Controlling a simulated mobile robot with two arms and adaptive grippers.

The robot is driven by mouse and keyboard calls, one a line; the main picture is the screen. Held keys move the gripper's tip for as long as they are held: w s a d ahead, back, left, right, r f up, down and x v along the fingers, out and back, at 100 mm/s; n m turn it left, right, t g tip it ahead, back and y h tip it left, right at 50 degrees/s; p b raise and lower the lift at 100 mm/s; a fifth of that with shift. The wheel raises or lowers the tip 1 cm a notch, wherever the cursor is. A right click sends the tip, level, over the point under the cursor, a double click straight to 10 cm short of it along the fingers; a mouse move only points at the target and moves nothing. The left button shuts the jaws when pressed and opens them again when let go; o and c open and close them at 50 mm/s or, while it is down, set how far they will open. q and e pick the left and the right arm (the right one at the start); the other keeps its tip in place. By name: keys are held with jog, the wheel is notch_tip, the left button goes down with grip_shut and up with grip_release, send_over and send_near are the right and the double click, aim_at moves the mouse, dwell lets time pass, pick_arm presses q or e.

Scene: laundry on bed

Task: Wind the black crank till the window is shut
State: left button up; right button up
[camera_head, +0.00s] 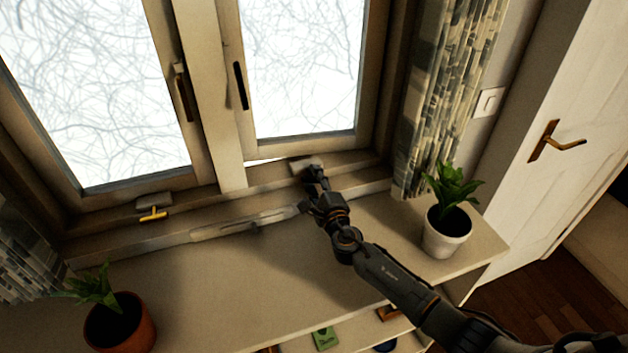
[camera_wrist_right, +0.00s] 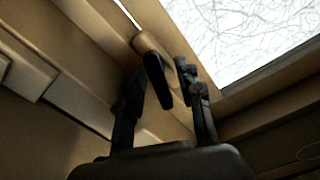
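The right window (camera_head: 303,70) stands slightly ajar, with a thin bright gap along its bottom edge. Its crank housing (camera_head: 305,163) sits on the frame below it. The black crank (camera_wrist_right: 158,80) shows in the right wrist view, its handle between the fingers of my right gripper (camera_wrist_right: 165,85). The fingers are spread on either side of the handle, and I see no clear grip. In the head view my right gripper (camera_head: 315,178) is at the housing and hides most of the crank. My left gripper is not in view.
The left window has a yellow crank (camera_head: 153,214). A potted plant in a white pot (camera_head: 446,232) stands right of my right arm, and one in an orange pot (camera_head: 120,325) at the lower left. A patterned curtain (camera_head: 450,90) hangs at the right. The sill top between is mostly clear.

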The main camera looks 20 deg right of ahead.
jog(key=shift+c, duration=1)
grip_shut()
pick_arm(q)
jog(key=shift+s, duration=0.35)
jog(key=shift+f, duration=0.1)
pick_arm(e)
jog(key=shift+m, duration=0.3)
